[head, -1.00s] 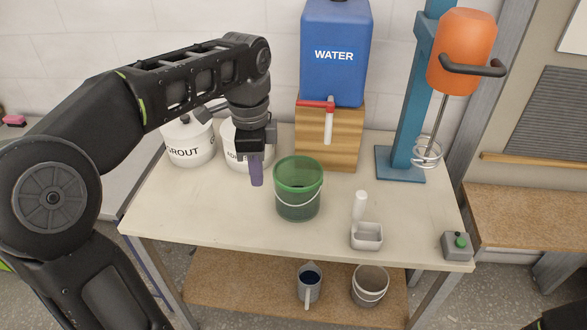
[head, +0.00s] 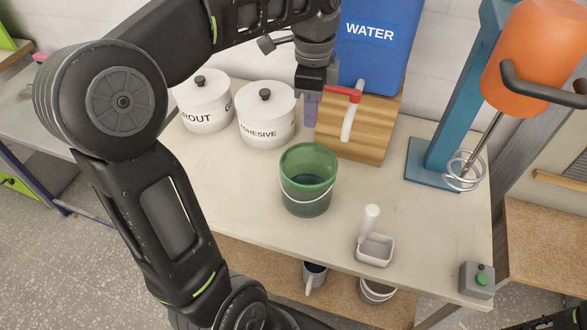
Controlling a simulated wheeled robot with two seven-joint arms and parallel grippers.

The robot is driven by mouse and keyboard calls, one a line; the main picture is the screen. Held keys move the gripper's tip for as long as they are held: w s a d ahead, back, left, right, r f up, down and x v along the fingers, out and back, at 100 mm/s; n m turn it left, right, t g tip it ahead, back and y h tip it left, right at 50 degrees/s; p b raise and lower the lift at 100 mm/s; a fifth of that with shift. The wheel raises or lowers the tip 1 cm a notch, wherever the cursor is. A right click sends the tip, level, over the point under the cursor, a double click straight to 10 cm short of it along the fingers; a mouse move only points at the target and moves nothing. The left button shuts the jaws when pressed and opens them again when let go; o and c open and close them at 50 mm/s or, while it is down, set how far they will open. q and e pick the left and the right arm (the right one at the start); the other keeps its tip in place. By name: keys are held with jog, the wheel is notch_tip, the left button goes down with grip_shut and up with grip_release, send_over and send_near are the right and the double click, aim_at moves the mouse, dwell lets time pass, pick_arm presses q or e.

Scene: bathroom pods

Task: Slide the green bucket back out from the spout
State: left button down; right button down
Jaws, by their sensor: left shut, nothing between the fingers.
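The translucent green bucket (head: 305,199) stands upright on the table with its pale wire handle hanging down its front. Darker contents show low inside; I cannot tell how full it is. The white spout (head: 347,124) hangs from the tap on the wooden block, behind and right of the bucket, and its tip is clear of the rim in the picture. The tap has a red lever (head: 343,94). My left gripper (head: 311,116), with purple fingers pointing down, is shut and empty behind the bucket, just left of the lever. I cannot tell if it touches the lever.
Two lidded white pots (head: 266,117) stand to the left. The blue water tank (head: 370,50) sits on the wooden block (head: 374,135). A mixer stand (head: 430,165) with a whisk is at right. A small grey tray (head: 376,252) is front right. The table left of the bucket is clear.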

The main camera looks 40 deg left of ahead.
pick_arm(q)
notch_tip(320, 180, down, 9)
jog(key=b, duration=0.8)
send_near(291, 173)
jog(key=d+f+p, duration=0.1)
jog(key=d+f, duration=0.4)
jog(key=shift+s+d+f, duration=0.15)
jog(key=shift+d, duration=0.05)
jog(key=a, duration=0.1)
jog(key=s+a+p, duration=0.1)
jog(key=shift+s+a+f, duration=0.15)
jog(key=shift+a+f, duration=0.15)
jog(key=shift+f, duration=0.1)
jog(key=shift+s+a+f, duration=0.1)
jog(key=shift+s+a, duration=0.1)
jog(key=shift+a, duration=0.3)
jog(key=s+a, duration=0.2)
jog(key=a, duration=0.2)
jog(key=s+a, duration=0.2)
jog(key=a, duration=0.2)
jog(key=s+a, duration=0.2)
jog(key=a, duration=0.3)
jog(key=shift+s+p, duration=0.4)
jog(key=shift+d, duration=0.1)
jog(key=shift+w, duration=0.1)
